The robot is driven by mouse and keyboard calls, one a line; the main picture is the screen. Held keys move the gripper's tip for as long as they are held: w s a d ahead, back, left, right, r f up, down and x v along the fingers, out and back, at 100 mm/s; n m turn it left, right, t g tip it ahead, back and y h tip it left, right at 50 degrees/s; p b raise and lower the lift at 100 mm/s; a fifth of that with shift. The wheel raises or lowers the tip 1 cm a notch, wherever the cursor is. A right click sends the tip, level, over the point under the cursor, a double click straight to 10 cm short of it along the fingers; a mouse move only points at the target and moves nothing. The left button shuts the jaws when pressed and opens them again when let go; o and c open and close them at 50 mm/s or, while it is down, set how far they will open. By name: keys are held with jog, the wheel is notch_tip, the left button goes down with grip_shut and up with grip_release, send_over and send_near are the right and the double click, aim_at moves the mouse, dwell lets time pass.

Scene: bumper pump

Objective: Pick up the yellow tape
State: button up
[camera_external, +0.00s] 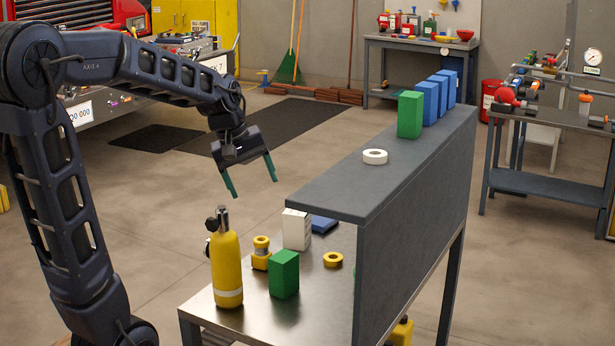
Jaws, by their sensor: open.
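The yellow tape (333,259) is a small ring lying flat on the metal table, close to the grey raised shelf's side panel. My gripper (251,190) is open and empty, with its two green fingers pointing down. It hangs in the air to the upper left of the tape, well apart from it. Nothing covers the tape in this view.
On the table (205,306) stand a yellow cylinder (227,270), a yellow fitting (261,254), a green block (284,275), a white box (297,229) and a flat blue block (322,223). The grey shelf (340,202) rises beside the tape, bearing a white tape ring (375,157) and upright blocks.

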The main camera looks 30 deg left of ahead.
jog(key=w+f+n, duration=0.4)
jog(key=w, duration=0.6)
jog(key=n+g+h, duration=0.1)
jog(key=n+h, duration=0.1)
jog(key=n, duration=0.9)
send_near(332, 257)
jog(key=x, duration=0.8)
jog(key=shift+w+f, duration=0.15)
jog(key=c, duration=1)
jog(key=shift+c, duration=0.2)
